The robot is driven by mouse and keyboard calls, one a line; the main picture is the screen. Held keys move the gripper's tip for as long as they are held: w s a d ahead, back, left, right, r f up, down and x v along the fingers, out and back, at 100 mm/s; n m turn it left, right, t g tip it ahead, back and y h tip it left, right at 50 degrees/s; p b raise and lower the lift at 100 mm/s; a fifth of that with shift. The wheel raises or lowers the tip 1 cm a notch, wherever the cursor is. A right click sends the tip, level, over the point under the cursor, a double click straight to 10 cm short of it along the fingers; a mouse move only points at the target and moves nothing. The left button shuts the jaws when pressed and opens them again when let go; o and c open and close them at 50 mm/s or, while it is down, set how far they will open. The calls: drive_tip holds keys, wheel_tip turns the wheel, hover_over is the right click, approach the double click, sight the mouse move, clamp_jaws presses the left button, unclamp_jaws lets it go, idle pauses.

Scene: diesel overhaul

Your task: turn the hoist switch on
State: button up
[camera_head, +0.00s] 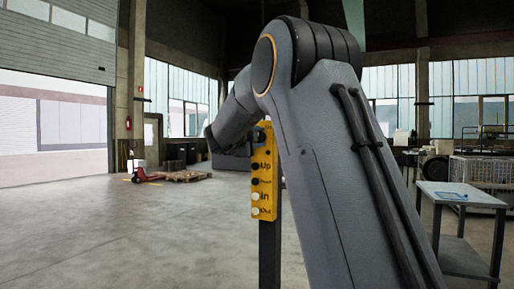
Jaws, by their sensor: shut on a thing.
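The yellow control box (264,182) stands on a dark post just left of my upper arm. It carries a column of dark and pale buttons with black labels, among them "Up" and "In". A dark fitting (261,134) is at the top of the box, close under my forearm, and may be the hoist switch. It is too small to tell its setting. My forearm reaches from the elbow down and left, in front of the area above the box. My jaws cannot be made out; the arm hides that region. My upper arm covers the right side behind the box.
A grey worktable (450,192) with a blue item on it stands at right, before a wire cage (480,170). A red pallet jack (146,174) and pallets (183,175) stand far left. The concrete floor at left is clear up to the open shutter door (60,35).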

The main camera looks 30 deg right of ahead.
drive_tip(key=m+b, duration=0.3)
drive_tip(key=b, duration=0.1)
drive_tip(key=m+b, duration=0.2)
drive_tip(key=shift+f+m, duration=0.3)
drive_tip(key=shift+f, duration=0.05)
drive_tip(key=m+b, duration=0.3)
drive_tip(key=b, duration=0.1)
drive_tip(key=shift+m, duration=0.4)
drive_tip(key=shift+r, duration=0.15)
drive_tip(key=o, duration=1)
drive_tip(key=shift+o, duration=0.2)
drive_tip(key=b+v, duration=0.1)
drive_tip(key=v, duration=0.6)
drive_tip(key=shift+s+a, duration=0.2)
drive_tip(key=shift+a, duration=0.15)
